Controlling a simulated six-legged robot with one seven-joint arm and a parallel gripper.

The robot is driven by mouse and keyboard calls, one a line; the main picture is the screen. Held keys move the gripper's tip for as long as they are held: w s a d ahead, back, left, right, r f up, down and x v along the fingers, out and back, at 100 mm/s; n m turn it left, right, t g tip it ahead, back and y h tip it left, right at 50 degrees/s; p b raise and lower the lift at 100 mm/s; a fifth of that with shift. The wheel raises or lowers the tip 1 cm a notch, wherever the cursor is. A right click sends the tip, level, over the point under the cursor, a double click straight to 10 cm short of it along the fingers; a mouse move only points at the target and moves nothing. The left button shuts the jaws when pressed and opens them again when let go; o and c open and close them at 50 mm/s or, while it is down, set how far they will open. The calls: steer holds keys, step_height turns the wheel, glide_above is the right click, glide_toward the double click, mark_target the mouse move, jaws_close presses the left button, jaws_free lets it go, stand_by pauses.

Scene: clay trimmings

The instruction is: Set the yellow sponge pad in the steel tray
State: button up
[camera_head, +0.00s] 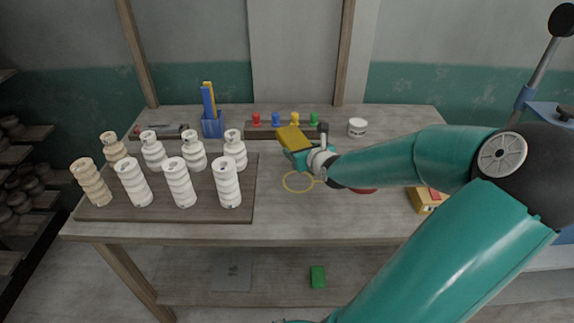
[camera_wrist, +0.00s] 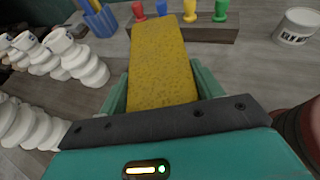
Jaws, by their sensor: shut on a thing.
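The yellow sponge pad (camera_head: 293,139) is held above the workbench, tilted, near its middle. In the wrist view the pad (camera_wrist: 160,65) stretches forward from between the green fingers. My gripper (camera_head: 300,155) is shut on the near end of the pad; its fingers also show in the wrist view (camera_wrist: 158,92). A shallow greyish tray with tools (camera_head: 160,131) lies at the back left of the bench; I cannot tell whether it is the steel tray. My arm hides part of the bench's right side.
White ribbed clay pieces (camera_head: 180,182) stand on a dark board (camera_head: 245,205) at left. Behind are a blue holder (camera_head: 212,128), a rack (camera_head: 262,132) of coloured pegs and a white tub (camera_head: 357,128). A yellow ring (camera_head: 298,190) marks bare bench. A yellow box (camera_head: 423,203) sits right.

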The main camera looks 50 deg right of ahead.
glide_above(287, 172)
steer(key=shift+w+f, duration=0.1)
steer(key=shift+f, duration=4.5)
steer(key=shift+f, duration=0.1)
steer(key=o, duration=1.1)
